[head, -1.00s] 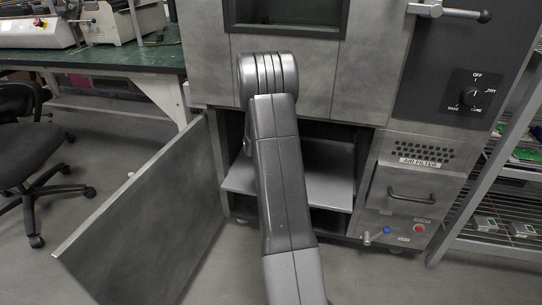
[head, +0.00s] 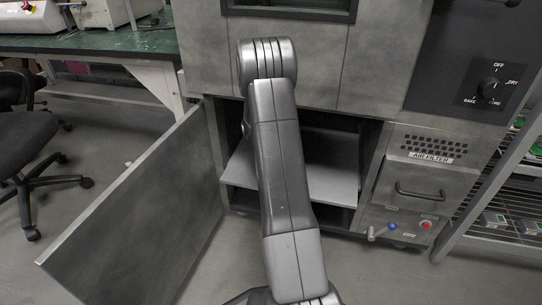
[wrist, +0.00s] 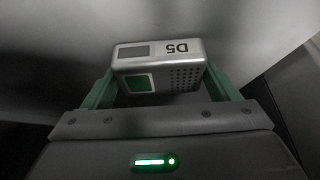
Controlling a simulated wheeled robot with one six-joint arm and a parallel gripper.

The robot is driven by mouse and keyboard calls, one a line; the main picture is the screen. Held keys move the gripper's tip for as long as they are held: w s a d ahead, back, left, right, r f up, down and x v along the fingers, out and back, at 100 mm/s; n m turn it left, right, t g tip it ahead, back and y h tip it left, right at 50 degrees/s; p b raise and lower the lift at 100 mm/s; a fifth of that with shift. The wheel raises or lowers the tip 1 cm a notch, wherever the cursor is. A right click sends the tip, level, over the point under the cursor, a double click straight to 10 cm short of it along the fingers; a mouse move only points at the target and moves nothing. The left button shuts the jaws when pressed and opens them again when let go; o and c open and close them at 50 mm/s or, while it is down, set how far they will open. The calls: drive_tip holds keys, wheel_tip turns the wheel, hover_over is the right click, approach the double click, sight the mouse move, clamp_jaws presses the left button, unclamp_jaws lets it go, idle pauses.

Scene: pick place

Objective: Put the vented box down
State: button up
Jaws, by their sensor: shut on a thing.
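The vented box (wrist: 160,66) is a small silver-grey box with a "D5" label, a green square and a patch of vent holes. In the wrist view it sits between the two green fingers of my gripper (wrist: 160,85), which is shut on it. A pale grey surface lies just beyond the box; I cannot tell whether the box touches it. In the head view my arm hides the gripper and the box.
A grey machine has an open lower compartment with a shelf (head: 333,186). Its open door (head: 140,215) stands out to the left. A drawer (head: 415,188) and a lever (head: 382,231) are at the right, beside a wire rack (head: 500,215). An office chair (head: 35,150) stands far left.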

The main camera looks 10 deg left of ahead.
drive_tip(key=shift+f, duration=0.15)
drive_tip(key=o, duration=1)
drive_tip(key=shift+c, duration=0.2)
drive_tip(key=shift+s+r+p, duration=0.1)
drive_tip(key=shift+r+p, duration=0.2)
drive_tip(key=shift+r, duration=0.2)
drive_tip(key=s+d, duration=0.1)
drive_tip(key=s, duration=0.2)
drive_tip(key=s+d+p, duration=0.1)
drive_tip(key=s, duration=0.2)
drive_tip(key=s+d+p, duration=0.1)
drive_tip(key=s, duration=0.2)
drive_tip(key=shift+s+d+r, duration=0.15)
drive_tip(key=shift+s+d, duration=0.55)
drive_tip(key=shift+s, duration=0.55)
